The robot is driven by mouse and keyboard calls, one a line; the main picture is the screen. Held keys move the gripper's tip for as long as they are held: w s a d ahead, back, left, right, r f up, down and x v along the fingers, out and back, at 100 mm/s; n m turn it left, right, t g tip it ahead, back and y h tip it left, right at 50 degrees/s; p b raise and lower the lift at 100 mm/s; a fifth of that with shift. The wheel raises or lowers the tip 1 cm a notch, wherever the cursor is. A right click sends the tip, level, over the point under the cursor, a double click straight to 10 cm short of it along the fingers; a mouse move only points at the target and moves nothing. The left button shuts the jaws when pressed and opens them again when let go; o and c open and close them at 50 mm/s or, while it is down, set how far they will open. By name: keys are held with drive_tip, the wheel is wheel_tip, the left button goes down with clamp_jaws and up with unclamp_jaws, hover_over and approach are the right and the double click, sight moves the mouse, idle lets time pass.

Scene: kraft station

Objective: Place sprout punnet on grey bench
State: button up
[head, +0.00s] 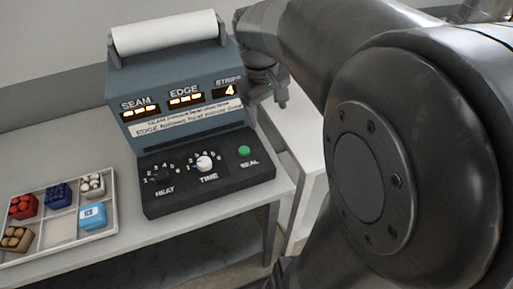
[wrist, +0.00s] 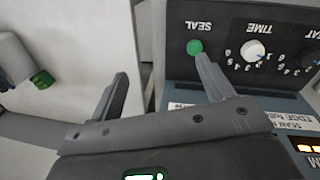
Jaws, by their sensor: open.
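My gripper (wrist: 162,72) is open with nothing between its fingers. One finger overlaps the control panel beside the green SEAL button in the wrist view. A pale grey rounded object with a green part (wrist: 42,79) is at the upper left of the wrist view, apart from my fingers. I cannot tell whether it is the sprout punnet. The grey bench (head: 90,155) appears to be the one bearing the machine and a tray.
The divided tray (head: 118,215) holds red, dark blue, white, brown and light blue items; its front middle compartment is empty. A paler surface (head: 305,130) lies right of the bench across a narrow gap. The machine carries a white roll (head: 165,32).

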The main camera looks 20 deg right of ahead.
drive_tip(key=s+a+r+m+t+y, duration=0.1)
drive_tip(key=s+a+m+t, duration=0.1)
drive_tip(key=s+a+t, duration=0.2)
drive_tip(key=s+a, duration=0.3)
drive_tip(key=s, duration=0.4)
drive_tip(key=shift+s+r+m+t, duration=0.15)
drive_tip(key=shift+r+m+t, duration=0.05)
drive_tip(key=shift+m+t, duration=0.2)
drive_tip(key=shift+o, duration=0.5)
drive_tip(key=shift+s+a+f+y, duration=0.15)
drive_tip(key=shift+s+a+y, duration=0.15)
drive_tip(key=shift+s, duration=0.15)
